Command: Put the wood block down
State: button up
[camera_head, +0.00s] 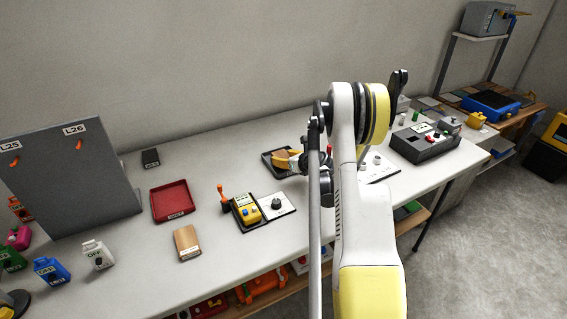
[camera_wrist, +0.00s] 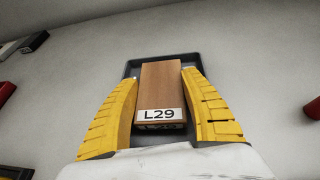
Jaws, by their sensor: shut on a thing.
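A brown wood block (camera_wrist: 160,88) with a white L29 label is between the yellow fingers of my gripper (camera_wrist: 160,80) in the wrist view. My gripper is shut on it. A dark tray (camera_wrist: 132,70) lies behind the block in that view. In the head view my gripper (camera_head: 284,158) is at the dark tray (camera_head: 267,157), with the held block (camera_head: 281,154) over it. Whether the block touches the tray floor I cannot tell. My arm hides part of the tray's right side.
A second wooden block (camera_head: 187,242) lies at the table's front. A red tray (camera_head: 172,202), a small dark box (camera_head: 151,158) and a panel with a yellow device (camera_head: 247,210) stand left of my gripper. A grey control box (camera_head: 424,143) stands at right. Bare table (camera_head: 225,170) lies between.

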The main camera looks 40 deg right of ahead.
jog(key=shift+f, duration=0.3)
jog(key=o, duration=0.9)
